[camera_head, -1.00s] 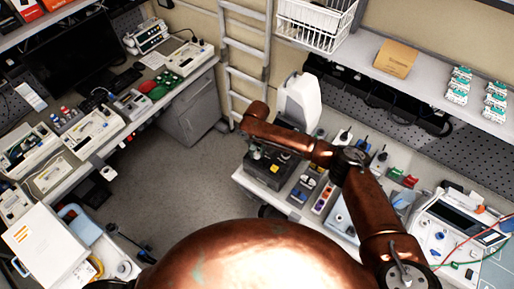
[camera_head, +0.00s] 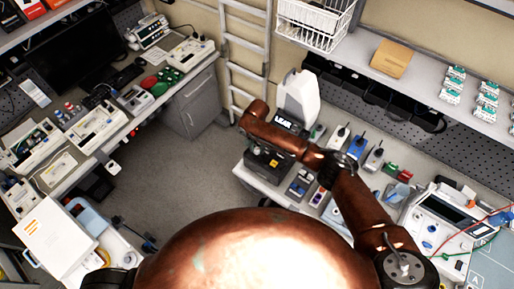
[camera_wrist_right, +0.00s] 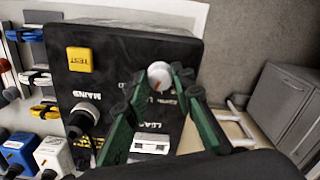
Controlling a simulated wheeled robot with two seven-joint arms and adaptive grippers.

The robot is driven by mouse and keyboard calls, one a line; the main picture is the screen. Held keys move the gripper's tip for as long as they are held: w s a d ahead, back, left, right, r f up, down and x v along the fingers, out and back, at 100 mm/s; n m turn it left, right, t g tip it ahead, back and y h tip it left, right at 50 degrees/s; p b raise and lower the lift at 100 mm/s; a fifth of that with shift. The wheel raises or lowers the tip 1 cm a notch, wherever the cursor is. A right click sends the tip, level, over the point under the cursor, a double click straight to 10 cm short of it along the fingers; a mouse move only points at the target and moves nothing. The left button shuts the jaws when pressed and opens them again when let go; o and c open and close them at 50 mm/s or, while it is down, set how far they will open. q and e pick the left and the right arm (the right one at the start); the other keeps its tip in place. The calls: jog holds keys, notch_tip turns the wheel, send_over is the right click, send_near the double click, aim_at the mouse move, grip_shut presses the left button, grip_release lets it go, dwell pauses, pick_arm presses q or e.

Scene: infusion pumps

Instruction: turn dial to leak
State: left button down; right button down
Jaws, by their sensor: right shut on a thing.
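The tester is a black box (camera_head: 262,167) at the left end of the right bench, partly hidden by my right arm. The wrist view shows its face (camera_wrist_right: 112,62) with a yellow TEST button (camera_wrist_right: 80,59), a plugged black connector (camera_wrist_right: 84,117) and a white socket (camera_wrist_right: 151,146). The dial (camera_wrist_right: 159,75) is a round pale knob on this face. My right gripper (camera_wrist_right: 161,82) has its green fingers on either side of the dial, shut on it. Lettering beside the dial is partly covered by the fingers. A small lit display (camera_head: 284,120) shows behind my arm. My left gripper is not in view.
Several small devices and plugs, such as a blue one (camera_head: 357,147), stand close along the right bench. A white container (camera_head: 299,98) rises behind the tester. A ladder (camera_head: 246,60) leans at the wall. The floor (camera_head: 175,165) between the benches is clear.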

aim_at(257, 149)
jog(key=c, duration=1.7)
grip_release()
jog(key=shift+o, duration=0.2)
jog(key=shift+r, duration=0.1)
notch_tip(257, 149, up, 12)
jog(key=shift+d, duration=0.1)
